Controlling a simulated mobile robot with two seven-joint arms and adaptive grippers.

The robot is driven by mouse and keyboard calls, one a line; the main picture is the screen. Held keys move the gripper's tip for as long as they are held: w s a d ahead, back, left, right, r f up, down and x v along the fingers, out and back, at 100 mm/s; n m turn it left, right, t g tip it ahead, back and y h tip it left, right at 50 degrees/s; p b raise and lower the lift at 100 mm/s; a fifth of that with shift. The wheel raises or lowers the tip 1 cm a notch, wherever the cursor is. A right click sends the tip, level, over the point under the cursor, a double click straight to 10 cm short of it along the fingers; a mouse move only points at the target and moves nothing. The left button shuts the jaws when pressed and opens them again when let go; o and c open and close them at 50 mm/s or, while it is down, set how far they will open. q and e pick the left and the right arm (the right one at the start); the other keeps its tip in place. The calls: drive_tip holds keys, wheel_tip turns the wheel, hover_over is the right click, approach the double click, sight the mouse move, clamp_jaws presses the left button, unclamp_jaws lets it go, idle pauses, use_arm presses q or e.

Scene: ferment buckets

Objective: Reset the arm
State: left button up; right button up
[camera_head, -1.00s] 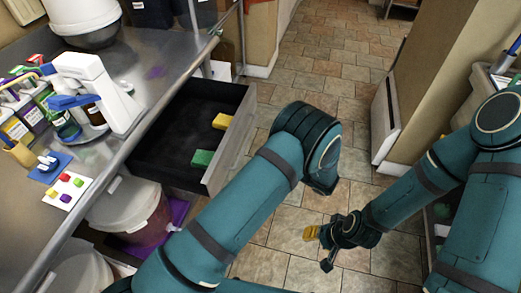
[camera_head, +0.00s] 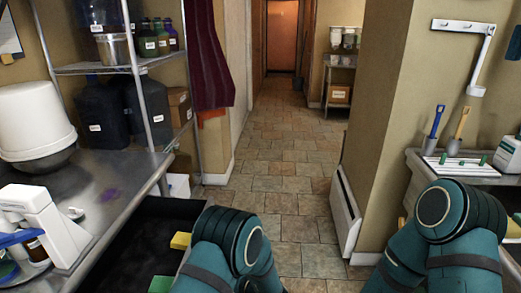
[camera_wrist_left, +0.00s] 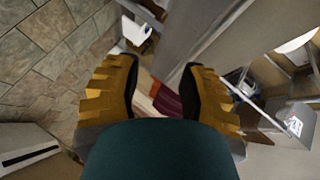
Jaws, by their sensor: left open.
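My left gripper (camera_wrist_left: 160,80) shows in the left wrist view with its two ridged yellow-brown fingers spread apart and nothing between them. Behind it that view shows floor tiles, a wall and a shelf. In the head view my left arm (camera_head: 228,243) shows only as its teal elbow in front of the open drawer, and its gripper is out of the picture. My right arm (camera_head: 455,235) is bent at the lower right. My right gripper is in neither view.
The open black drawer (camera_head: 128,240) holds a yellow block (camera_head: 180,240) and a green block (camera_head: 161,284). The steel counter (camera_head: 112,184) at left carries a white bucket (camera_head: 32,120). A wall corner (camera_head: 383,110) stands at right. The tiled aisle (camera_head: 285,180) ahead is clear.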

use_arm(q)
drive_tip(key=s+a+f+n+g+h, duration=0.2)
drive_tip(key=s+f+n+h, duration=0.1)
drive_tip(key=s+f+h, duration=0.45)
drive_tip(key=s+d+r+n+g+h, duration=0.1)
drive_tip(key=s+r+g+h, duration=0.1)
drive_tip(key=s, duration=0.6)
drive_tip(key=s+d+r+n+g+h, duration=0.1)
drive_tip(key=s+g+h, duration=0.2)
drive_tip(key=s, duration=0.5)
drive_tip(key=shift+d+r+n+h, duration=0.3)
drive_tip(key=shift+r+h, duration=0.1)
drive_tip(key=shift+h, duration=0.35)
